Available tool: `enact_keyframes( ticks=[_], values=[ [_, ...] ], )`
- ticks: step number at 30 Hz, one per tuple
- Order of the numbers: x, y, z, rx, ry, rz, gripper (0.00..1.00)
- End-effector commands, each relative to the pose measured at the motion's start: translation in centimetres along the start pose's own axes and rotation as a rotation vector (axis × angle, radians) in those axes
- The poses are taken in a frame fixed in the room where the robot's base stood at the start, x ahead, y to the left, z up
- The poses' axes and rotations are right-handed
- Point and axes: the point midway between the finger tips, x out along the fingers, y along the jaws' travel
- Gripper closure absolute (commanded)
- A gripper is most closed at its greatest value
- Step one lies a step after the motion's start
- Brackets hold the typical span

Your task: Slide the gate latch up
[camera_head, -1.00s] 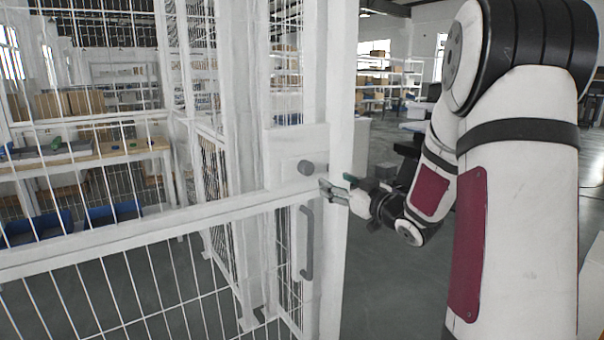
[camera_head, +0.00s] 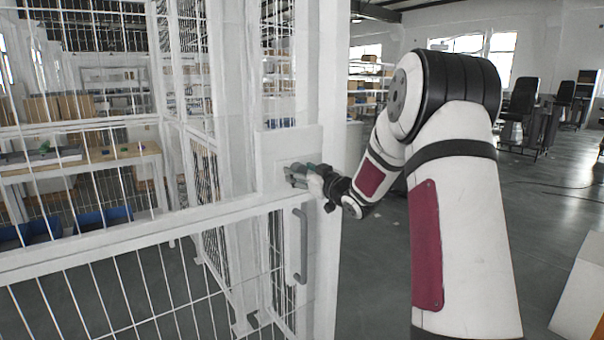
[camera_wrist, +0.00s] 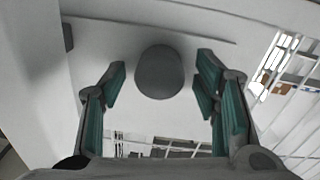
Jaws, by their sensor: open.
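The gate latch shows as a round grey knob (camera_wrist: 160,72) on a white plate in the wrist view. In the head view the white latch plate (camera_head: 285,145) is on the gate post, and my gripper hides the knob. My gripper (camera_head: 294,176) is at the plate in the head view. In the wrist view my gripper (camera_wrist: 160,82) is open, with one green-padded finger on each side of the knob. A gap shows between the knob and both fingers, and I cannot tell how deep the knob sits between them.
A grey vertical handle (camera_head: 300,245) is on the gate just below the latch. The white mesh gate (camera_head: 140,237) fills the left and lower left. A workbench (camera_head: 90,160) with blue bins stands behind it. Open floor (camera_head: 375,250) lies right of the post.

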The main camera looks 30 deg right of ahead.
Motion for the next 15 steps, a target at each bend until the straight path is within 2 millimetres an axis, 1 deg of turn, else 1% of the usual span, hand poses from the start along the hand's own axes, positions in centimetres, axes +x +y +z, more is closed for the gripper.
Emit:
enact_keyframes(
  ticks=[5,6,8,9,11,12,13,15],
  values=[
    [0.02,-0.02,-0.02,0.000,0.000,0.000,0.44],
    [0.01,-0.02,-0.02,0.000,0.000,0.000,0.46],
    [0.01,-0.02,-0.03,0.000,0.000,0.000,0.60],
    [0.01,-0.02,-0.03,0.000,0.000,0.000,0.69],
    [0.00,-0.02,-0.03,0.000,0.000,0.000,0.83],
    [0.00,-0.02,-0.03,0.000,0.000,0.000,0.92],
    [0.00,-0.02,-0.04,0.000,0.000,0.000,0.98],
    [0.00,-0.02,-0.04,0.000,0.000,0.000,1.00]
  ],
)
